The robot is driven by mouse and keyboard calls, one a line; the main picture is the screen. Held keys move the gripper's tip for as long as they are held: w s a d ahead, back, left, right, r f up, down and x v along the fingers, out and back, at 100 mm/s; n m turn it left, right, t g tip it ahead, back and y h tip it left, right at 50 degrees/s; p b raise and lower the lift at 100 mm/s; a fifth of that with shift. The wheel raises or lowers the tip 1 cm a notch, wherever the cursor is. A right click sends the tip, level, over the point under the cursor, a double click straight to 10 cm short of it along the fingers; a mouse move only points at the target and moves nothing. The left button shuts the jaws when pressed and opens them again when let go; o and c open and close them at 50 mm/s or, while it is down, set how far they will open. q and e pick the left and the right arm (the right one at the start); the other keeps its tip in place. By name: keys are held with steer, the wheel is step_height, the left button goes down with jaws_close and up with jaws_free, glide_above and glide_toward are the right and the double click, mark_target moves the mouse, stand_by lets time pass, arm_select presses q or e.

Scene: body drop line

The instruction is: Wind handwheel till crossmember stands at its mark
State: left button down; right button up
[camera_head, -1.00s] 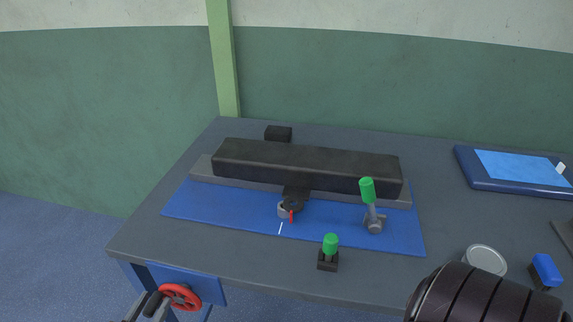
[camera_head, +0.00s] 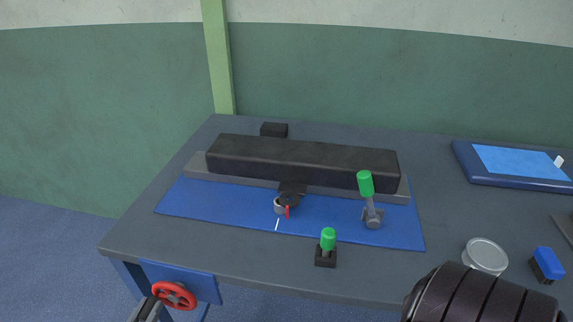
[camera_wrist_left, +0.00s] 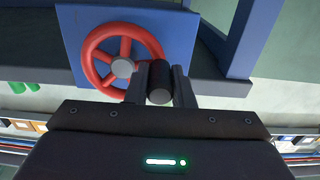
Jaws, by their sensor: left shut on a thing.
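The red handwheel (camera_head: 174,296) is on a blue panel at the table's front left; its red rim also shows in the left wrist view (camera_wrist_left: 88,58). My left gripper (camera_head: 153,301) is at the wheel's left side. In the left wrist view my left gripper (camera_wrist_left: 160,85) is shut on the wheel's dark handle (camera_wrist_left: 153,70). The crossmember, a long dark beam (camera_head: 300,158), lies on a grey base. A red pointer (camera_head: 287,212) below it stands a little right of the white mark (camera_head: 277,224) on the blue mat (camera_head: 330,222). My right gripper is out of view.
A green-topped lever (camera_head: 366,184) stands at the mat's right and a green-knobbed block (camera_head: 327,242) before it. A round tin (camera_head: 485,256), blue-topped block (camera_head: 547,264) and blue tray (camera_head: 465,170) are to the right. My dark arm link covers the lower right.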

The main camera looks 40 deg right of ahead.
mark_target(175, 309)
arm_select(q)
steer(key=shift+s+d+f+b, duration=0.25)
steer(key=shift+f+b, duration=0.1)
steer(key=shift+f, duration=0.25)
steer(key=shift+s+d+f+b, duration=0.1)
steer(key=shift+s+f+b, duration=0.2)
steer(key=shift+f, duration=0.25)
steer(key=shift+s+d+f, duration=0.55)
steer(key=shift+s, duration=0.1)
steer(key=shift+s+d, duration=0.2)
steer(key=shift+s, duration=0.05)
